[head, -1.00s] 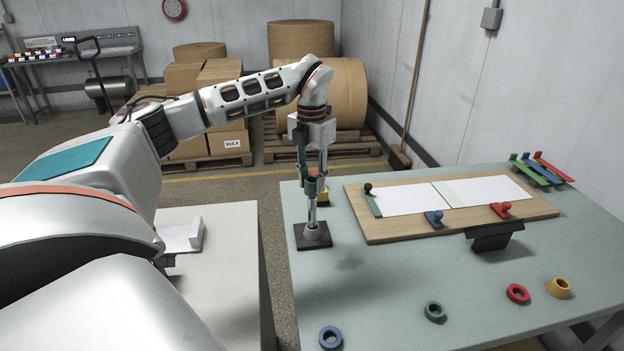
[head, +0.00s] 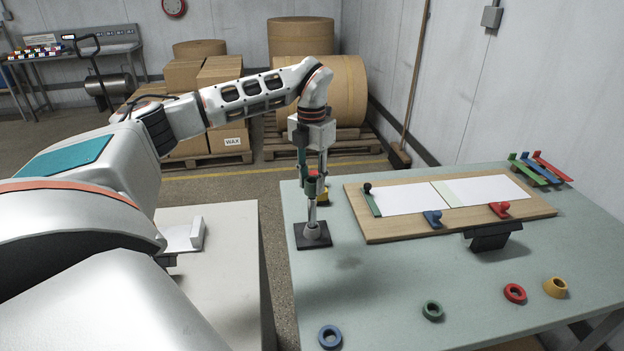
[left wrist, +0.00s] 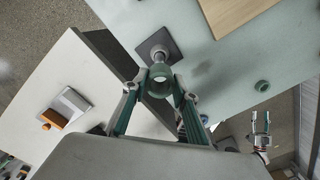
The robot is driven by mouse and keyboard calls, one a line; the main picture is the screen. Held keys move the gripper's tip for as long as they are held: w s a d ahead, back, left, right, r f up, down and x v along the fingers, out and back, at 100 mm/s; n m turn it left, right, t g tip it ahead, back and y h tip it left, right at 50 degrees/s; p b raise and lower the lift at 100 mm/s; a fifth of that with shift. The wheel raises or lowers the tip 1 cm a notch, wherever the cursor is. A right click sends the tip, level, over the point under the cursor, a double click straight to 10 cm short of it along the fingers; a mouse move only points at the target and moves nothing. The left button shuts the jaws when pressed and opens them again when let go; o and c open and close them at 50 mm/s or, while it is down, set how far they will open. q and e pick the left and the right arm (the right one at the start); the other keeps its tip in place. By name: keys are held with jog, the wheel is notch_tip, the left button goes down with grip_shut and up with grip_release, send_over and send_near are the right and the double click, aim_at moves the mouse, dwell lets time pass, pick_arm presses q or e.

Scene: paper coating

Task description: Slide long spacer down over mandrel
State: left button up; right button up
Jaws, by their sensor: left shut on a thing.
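The mandrel is a grey metal post on a dark square base (head: 312,236), at the near table's left edge. My left gripper (head: 312,182) points down above it, shut on the long spacer, a green hollow cylinder. The spacer also shows in the left wrist view (left wrist: 161,86), between the fingertips with its open end facing the camera. The mandrel (left wrist: 159,54) lies just beyond it there. I cannot tell whether the post is inside the spacer. My right gripper (left wrist: 261,118) is small at the lower right of the left wrist view, its fingers apart and empty.
A yellow object (head: 323,195) stands close behind the mandrel. A wooden board (head: 384,234) with white sheets lies to the right. Blue (head: 330,337), green (head: 433,311), red (head: 514,293) and yellow (head: 556,287) rings lie along the front.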

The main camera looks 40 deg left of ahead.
aim_at(312, 198)
pick_arm(q)
jog(key=shift+p, duration=0.4)
jog(key=shift+f+b, duration=0.5)
jog(key=shift+f, duration=1.55)
dwell(0.8)
jog(key=o, duration=1.2)
jog(key=shift+r, duration=0.1)
notch_tip(312, 198, up, 12)
jog(key=shift+f, duration=0.1)
